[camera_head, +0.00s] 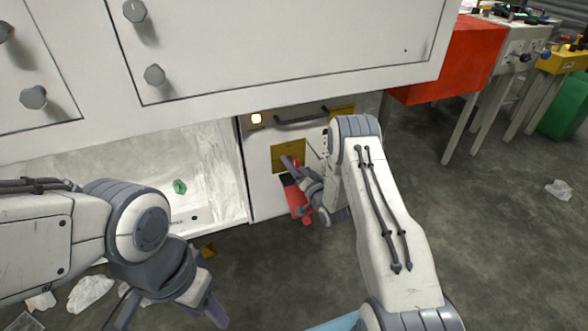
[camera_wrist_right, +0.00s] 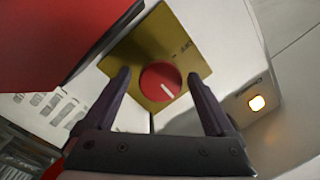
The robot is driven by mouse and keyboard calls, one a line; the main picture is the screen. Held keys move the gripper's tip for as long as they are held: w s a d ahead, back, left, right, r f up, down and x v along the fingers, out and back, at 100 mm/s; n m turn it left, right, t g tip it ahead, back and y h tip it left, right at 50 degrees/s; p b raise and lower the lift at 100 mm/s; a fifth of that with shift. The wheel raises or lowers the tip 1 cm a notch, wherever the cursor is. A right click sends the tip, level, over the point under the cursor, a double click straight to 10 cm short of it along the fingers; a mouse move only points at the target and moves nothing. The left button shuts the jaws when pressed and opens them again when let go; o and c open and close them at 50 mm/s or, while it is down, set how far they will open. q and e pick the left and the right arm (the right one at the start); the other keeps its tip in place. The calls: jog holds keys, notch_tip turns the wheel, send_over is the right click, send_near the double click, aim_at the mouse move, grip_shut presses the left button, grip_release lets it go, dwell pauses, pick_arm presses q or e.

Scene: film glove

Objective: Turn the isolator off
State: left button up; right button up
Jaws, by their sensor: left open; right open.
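The isolator is a round red knob (camera_wrist_right: 160,82) with a short white line, on a yellow plate (camera_wrist_right: 185,52) in the right wrist view. The line runs diagonally in that picture. In the head view the yellow plate (camera_head: 287,155) is on the white cabinet front, and the knob is hidden behind my right gripper. My right gripper (camera_wrist_right: 158,75) is open, its fingers on either side of the knob; I cannot tell whether they touch it. It also shows in the head view (camera_head: 290,178). My left gripper (camera_head: 168,308) is open and empty at the lower left.
A lit yellow lamp (camera_head: 257,118) and a dark handle (camera_head: 302,117) are above the plate. A red object (camera_head: 297,203) is just below it. A white cabinet (camera_head: 280,45) overhangs the panel. A red box (camera_head: 455,60) on legs stands right. The floor at right is mostly clear.

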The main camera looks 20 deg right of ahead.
jog(key=shift+w, duration=0.3)
jog(key=c, duration=1.3)
jog(key=shift+a+r, duration=0.1)
jog(key=shift+c, duration=0.2)
